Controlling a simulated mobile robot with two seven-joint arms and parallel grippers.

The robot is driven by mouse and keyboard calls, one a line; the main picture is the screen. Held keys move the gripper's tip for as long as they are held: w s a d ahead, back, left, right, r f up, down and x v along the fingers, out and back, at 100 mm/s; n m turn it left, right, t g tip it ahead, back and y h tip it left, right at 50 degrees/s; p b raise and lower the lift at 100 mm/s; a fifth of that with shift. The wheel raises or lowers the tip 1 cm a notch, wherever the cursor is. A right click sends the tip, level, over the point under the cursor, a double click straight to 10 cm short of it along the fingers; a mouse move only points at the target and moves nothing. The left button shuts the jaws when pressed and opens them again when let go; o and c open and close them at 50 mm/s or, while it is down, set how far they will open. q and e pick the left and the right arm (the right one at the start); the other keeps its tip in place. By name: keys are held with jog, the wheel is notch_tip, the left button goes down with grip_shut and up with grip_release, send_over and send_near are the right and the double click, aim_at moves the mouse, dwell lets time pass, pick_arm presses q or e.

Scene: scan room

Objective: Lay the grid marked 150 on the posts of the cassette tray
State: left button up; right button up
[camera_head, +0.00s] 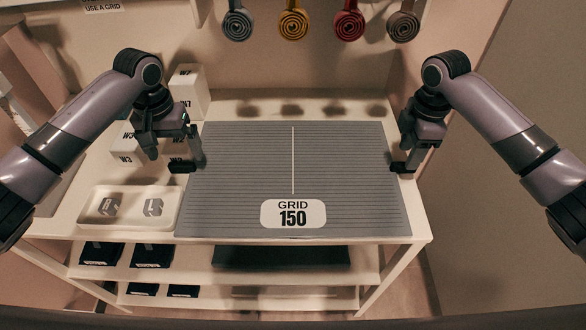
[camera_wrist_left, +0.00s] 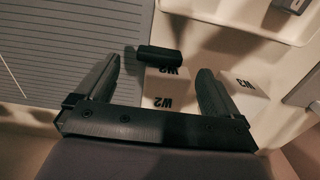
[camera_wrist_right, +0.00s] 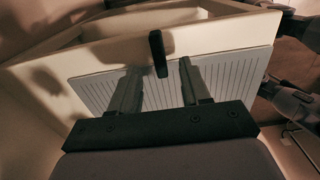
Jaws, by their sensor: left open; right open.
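The grid marked 150 (camera_head: 292,165) is a large grey lined plate with a white centre line and a white label at its front. It lies flat on the white table top. A black tab (camera_head: 183,166) is at its left edge and another (camera_head: 402,168) at its right edge. My left gripper (camera_head: 176,158) is open, its fingers around or just above the left tab, which shows in the left wrist view (camera_wrist_left: 160,54). My right gripper (camera_head: 412,162) is open near the right tab, seen in the right wrist view (camera_wrist_right: 158,52). I cannot make out the cassette tray or its posts.
A white tray (camera_head: 93,222) with two small marked pieces sits at front left. White blocks marked W (camera_head: 187,90) stand behind my left gripper. Lower shelves hold black boxes (camera_head: 101,253) and a dark flat panel (camera_head: 281,257).

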aim_at(180, 163)
pick_arm(q)
jog(key=shift+f, duration=1.85)
pick_arm(e)
jog(key=shift+f, duration=1.85)
pick_arm(q)
jog(key=c, duration=0.7)
pick_arm(e)
jog(key=c, duration=0.7)
pick_arm(q)
jog(key=c, duration=0.5)
pick_arm(e)
grip_shut()
pick_arm(q)
grip_shut()
jog(key=shift+w+r, duration=0.1)
jog(key=shift+r, duration=0.05)
pick_arm(e)
jog(key=shift+w+r, duration=0.1)
jog(key=shift+r, duration=0.05)
